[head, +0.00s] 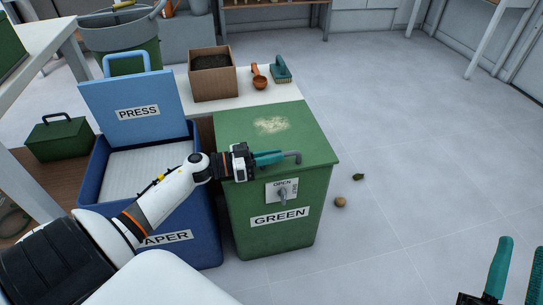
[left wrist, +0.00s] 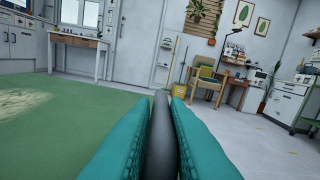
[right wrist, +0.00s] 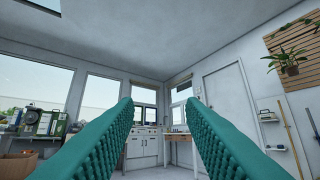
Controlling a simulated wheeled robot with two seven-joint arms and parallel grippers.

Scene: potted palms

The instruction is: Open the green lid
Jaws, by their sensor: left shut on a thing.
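The green bin labelled GREEN (head: 276,231) stands in the middle of the head view. Its green lid (head: 298,131) lies flat and closed on top, with a pale worn patch; the lid's surface also shows in the left wrist view (left wrist: 60,125). A grey bar handle (head: 293,155) is at the lid's front edge. My left gripper (head: 278,157) is shut on this handle, which runs between the teal fingers in the left wrist view (left wrist: 160,130). A grey latch knob (head: 283,196) sits on an OPEN plate on the bin's front. My right gripper (head: 517,270) is open and empty, at the lower right.
A blue PAPER bin (head: 208,222) with its PRESS lid (head: 139,109) raised stands close on the left. Behind are a box of soil (head: 212,84), an orange scoop (head: 259,81) and a brush (head: 280,72).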

